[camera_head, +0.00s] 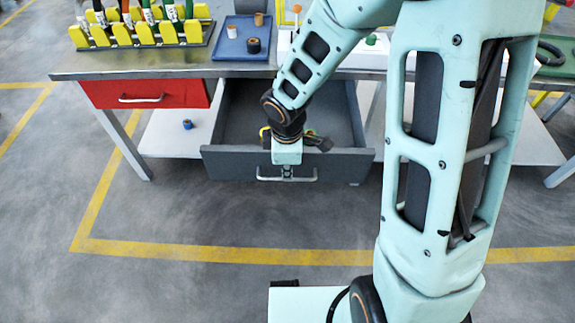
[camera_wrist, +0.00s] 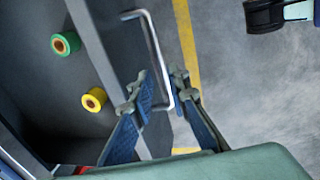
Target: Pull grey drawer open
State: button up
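The grey drawer (camera_head: 225,163) is pulled well out from under the workbench, and its inside shows. Its light metal handle (camera_head: 262,177) is on the front panel, partly covered by my wrist. In the wrist view the handle (camera_wrist: 153,42) runs between the two fingers of my gripper (camera_wrist: 159,82). The fingers stand apart with a gap to the bar, one on the drawer side and one on the outer side. A green roll (camera_wrist: 66,44) and a yellow roll (camera_wrist: 94,100) lie inside the drawer.
A closed red drawer (camera_head: 110,95) is to the left. On the bench (camera_head: 150,64) are a blue tray (camera_head: 228,47) with small rolls and a yellow rack (camera_head: 122,34). A small blue roll (camera_head: 187,124) lies on the lower shelf. The floor in front is clear.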

notch_tip(320, 180, up, 8)
jog(key=s+p, duration=0.1)
jog(key=p, duration=0.5)
jog(key=shift+s+f, duration=0.2)
jog(key=shift+s, duration=0.05)
dwell(0.4)
notch_tip(320, 180, up, 12)
jog(key=s, duration=0.2)
dwell(0.4)
jog(key=shift+s+f, duration=0.1)
jog(key=shift+o, duration=1.4)
jog(key=shift+f, duration=0.35)
jog(key=w+f+b, duration=0.1)
jog(key=f+b, duration=0.6)
jog(key=w+f+b, duration=0.2)
jog(key=f+b, duration=0.4)
jog(key=f, duration=0.2)
jog(key=w+f+b, duration=0.1)
jog(key=f+b, duration=0.6)
jog(key=f, duration=0.1)
jog(key=shift+w+f+b, duration=0.2)
jog(key=shift+b, duration=0.15)
